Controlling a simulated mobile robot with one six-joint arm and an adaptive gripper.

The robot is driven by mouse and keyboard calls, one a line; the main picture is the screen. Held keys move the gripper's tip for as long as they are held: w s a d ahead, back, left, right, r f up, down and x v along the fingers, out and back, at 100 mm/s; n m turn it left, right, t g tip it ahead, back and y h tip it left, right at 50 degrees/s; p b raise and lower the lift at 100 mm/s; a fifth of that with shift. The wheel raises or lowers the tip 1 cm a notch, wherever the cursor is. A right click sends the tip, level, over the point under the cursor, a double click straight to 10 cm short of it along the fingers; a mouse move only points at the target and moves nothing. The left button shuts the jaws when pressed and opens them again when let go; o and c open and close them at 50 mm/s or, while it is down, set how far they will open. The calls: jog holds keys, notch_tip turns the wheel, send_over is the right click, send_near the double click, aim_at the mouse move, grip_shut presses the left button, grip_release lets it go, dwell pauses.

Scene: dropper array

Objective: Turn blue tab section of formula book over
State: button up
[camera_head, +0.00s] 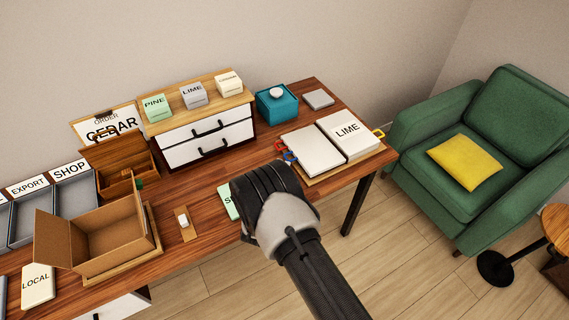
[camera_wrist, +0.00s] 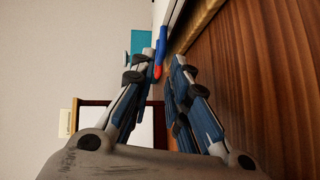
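The formula book (camera_head: 312,153) lies open at the right of the desk, with a blank white left page and a right page reading LIME. A blue tab (camera_head: 290,157) and a red tab (camera_head: 280,145) stick out from its left edge. The blue tab (camera_wrist: 162,42) and red tab (camera_wrist: 158,72) also show near the fingertips in the wrist view. My gripper (camera_wrist: 167,62) is open, with nothing seen between its fingers. In the head view it is in front and left of the book, with its fingertips hidden.
A yellow tab (camera_head: 379,133) sticks out at the book's right edge. A teal box (camera_head: 277,107) and a grey block (camera_head: 318,99) stand behind it. A white drawer unit (camera_head: 190,145) is at the left. A green card (camera_head: 228,201) lies partly under my gripper.

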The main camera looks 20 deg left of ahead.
jog(key=shift+w+a+f+b, duration=0.1)
jog(key=shift+w+b, duration=0.05)
jog(key=shift+w, duration=0.65)
jog(key=shift+w+a+f+b, duration=0.1)
jog(key=shift+w+f+b, duration=0.1)
jog(key=shift+w, duration=0.55)
jog(key=shift+w+f+b, duration=0.1)
jog(key=shift+w+b, duration=0.05)
jog(key=shift+w, duration=0.65)
grip_shut()
